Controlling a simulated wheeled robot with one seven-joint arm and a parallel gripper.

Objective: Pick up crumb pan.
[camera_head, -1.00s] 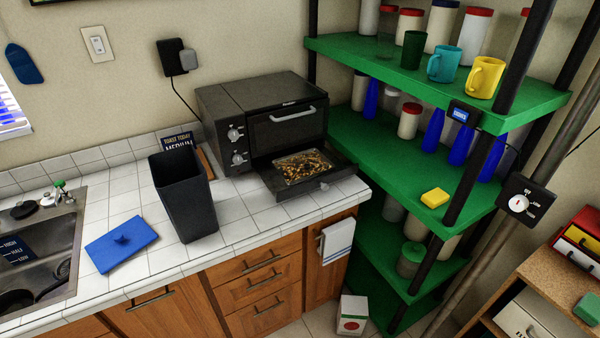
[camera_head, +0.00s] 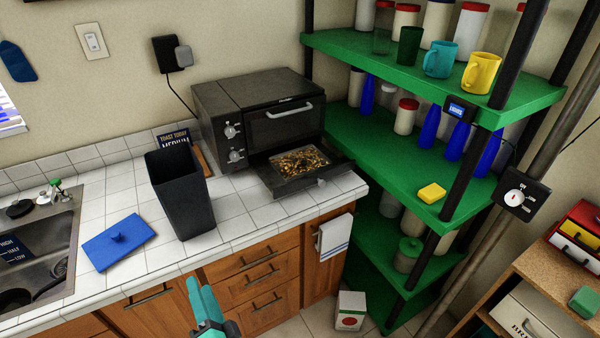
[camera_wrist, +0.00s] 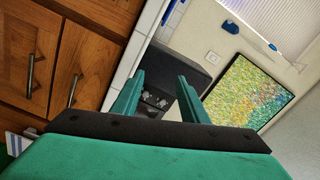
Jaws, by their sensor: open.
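The crumb pan (camera_head: 318,181) is a dark, shallow tray covered in brown crumbs. It sticks out from the bottom of the black toaster oven (camera_head: 262,112) on the white tiled counter, with a small knob on its front. My gripper (camera_head: 197,286) is teal and shows at the bottom of the head view, in front of the wooden drawers and below the counter edge, well apart from the pan. In the wrist view its two fingers (camera_wrist: 158,98) are spread with nothing between them. The pan cannot be made out in the wrist view.
A tall black bin (camera_head: 180,197) stands on the counter left of the oven. A blue lid (camera_head: 118,243) lies near the sink (camera_head: 38,250). A green shelf unit (camera_head: 372,150) with jars and mugs stands close on the right. A towel (camera_head: 335,236) hangs below the counter edge.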

